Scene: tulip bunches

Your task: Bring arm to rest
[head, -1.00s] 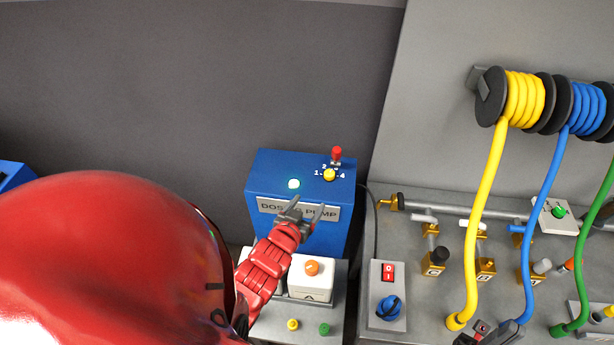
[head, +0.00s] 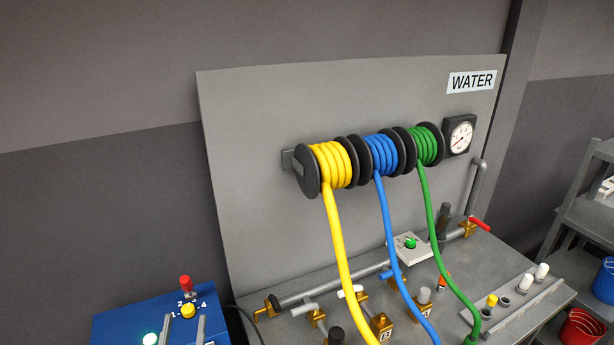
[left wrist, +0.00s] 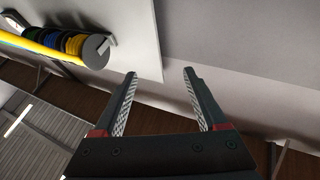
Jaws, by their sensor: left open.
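My left gripper (head: 184,322) shows at the bottom left of the head view. Only its two grey fingertips are in sight, apart and empty, in front of the blue dosing pump box (head: 125,325). In the left wrist view the left gripper (left wrist: 158,75) is open, with nothing between its fingers. The rest of the left arm lies below the head view. My right gripper is in neither view.
Yellow (head: 333,164), blue (head: 382,155) and green (head: 426,145) hose reels hang on a grey panel marked WATER. Valves and pipes stand on the bench below. Shelves with a blue bucket (head: 606,282) and a red bucket (head: 580,330) are at right.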

